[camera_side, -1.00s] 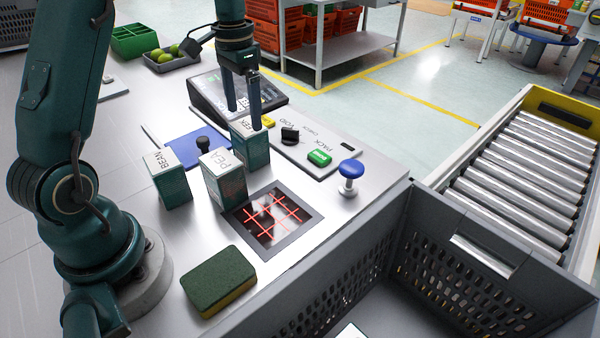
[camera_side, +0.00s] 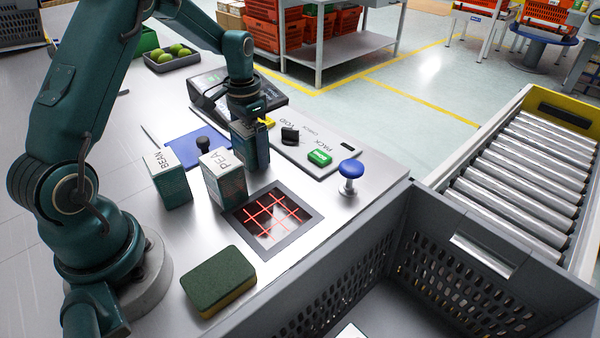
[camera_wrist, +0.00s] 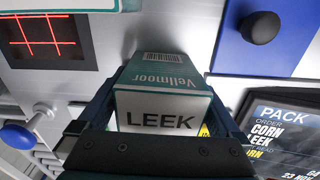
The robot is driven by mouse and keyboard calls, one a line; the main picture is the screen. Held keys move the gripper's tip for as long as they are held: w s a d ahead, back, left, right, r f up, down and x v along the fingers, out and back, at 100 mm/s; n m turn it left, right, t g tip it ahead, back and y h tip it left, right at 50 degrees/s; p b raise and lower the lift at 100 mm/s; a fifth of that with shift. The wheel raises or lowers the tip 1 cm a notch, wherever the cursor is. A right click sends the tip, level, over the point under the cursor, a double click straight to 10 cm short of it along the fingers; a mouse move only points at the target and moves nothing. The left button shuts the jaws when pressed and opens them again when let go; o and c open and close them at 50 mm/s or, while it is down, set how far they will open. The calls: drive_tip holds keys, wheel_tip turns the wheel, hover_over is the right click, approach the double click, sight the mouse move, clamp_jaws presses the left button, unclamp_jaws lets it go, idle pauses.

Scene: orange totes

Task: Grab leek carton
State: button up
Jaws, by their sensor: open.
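The leek carton (camera_wrist: 160,113) is a teal and white box with LEEK on its top, standing upright between the fingers of my gripper (camera_wrist: 152,112) in the wrist view. In the side view my gripper (camera_side: 250,150) is lowered over the leek carton (camera_side: 254,152), one finger on each side, and hides most of it. The jaws are open around the carton. The pea carton (camera_side: 224,178) stands in front of it, and the bean carton (camera_side: 168,180) stands to the left. Both are upright.
A scanner window (camera_side: 272,220) with red lines lies in front of the cartons. A sponge (camera_side: 219,281), a blue knob (camera_side: 350,172) and a green button (camera_side: 319,157) are on the counter. A grey crate (camera_side: 470,245) stands at the right, near a roller conveyor (camera_side: 520,165).

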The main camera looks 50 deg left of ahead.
drive_tip(key=c, duration=1.4)
drive_tip(key=shift+r, duration=0.1)
drive_tip(key=shift+r, duration=0.1)
